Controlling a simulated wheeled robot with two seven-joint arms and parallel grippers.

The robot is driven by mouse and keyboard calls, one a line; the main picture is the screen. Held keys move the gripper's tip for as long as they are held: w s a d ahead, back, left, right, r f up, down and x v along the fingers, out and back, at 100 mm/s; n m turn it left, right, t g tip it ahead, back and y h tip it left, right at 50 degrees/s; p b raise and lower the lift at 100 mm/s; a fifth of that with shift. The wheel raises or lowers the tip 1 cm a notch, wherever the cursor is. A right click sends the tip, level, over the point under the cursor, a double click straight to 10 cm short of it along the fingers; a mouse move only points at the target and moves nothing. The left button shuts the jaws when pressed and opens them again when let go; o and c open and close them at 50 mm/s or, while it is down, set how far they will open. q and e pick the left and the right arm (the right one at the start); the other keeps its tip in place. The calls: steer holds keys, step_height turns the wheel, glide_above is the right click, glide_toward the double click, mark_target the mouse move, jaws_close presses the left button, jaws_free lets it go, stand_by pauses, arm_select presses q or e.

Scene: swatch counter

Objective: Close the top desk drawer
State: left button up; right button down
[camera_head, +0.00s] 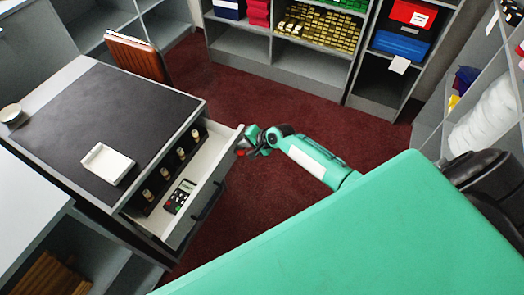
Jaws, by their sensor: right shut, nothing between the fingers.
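The desk (75,110) stands at the left with a dark top. Its top drawer (224,148) is pulled out and shows a pale inside. A dark handle (208,203) is on the drawer's front. My right gripper (242,151) is shut and empty at the far end of the drawer front. Whether it touches the drawer I cannot tell. My left gripper is out of view.
The drawer holds a dark calculator (179,196) and several small bottles (165,173). A white tray (107,164) lies on the desk. A brown chair (134,57) stands behind it. Shelves (240,43) line the back. Red carpet (275,92) is clear.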

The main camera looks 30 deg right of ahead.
steer(key=w+a, duration=0.2)
steer(key=w+a+b, duration=0.1)
steer(key=w, duration=0.2)
steer(key=w+a+b, duration=0.1)
steer(key=w+a, duration=0.1)
steer(key=w, duration=0.1)
steer(key=shift+w+a+f, duration=0.1)
steer(key=shift+a+f, duration=0.05)
steer(key=shift+a, duration=0.15)
steer(key=w+a+b, duration=0.1)
steer(key=w, duration=0.1)
steer(key=w+a+b, duration=0.1)
steer(key=w, duration=0.1)
steer(key=w+a+b, duration=0.1)
steer(key=w+a, duration=0.1)
steer(key=shift+w+a, duration=0.1)
steer(key=shift+w, duration=0.05)
steer(key=shift+w+a+b, duration=0.3)
steer(key=shift+w+b, duration=0.1)
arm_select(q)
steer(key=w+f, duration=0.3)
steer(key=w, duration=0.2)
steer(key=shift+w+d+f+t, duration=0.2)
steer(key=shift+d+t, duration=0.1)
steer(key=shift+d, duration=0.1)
arm_select(e)
steer(key=shift+w+r, duration=0.1)
steer(key=shift+r, duration=0.3)
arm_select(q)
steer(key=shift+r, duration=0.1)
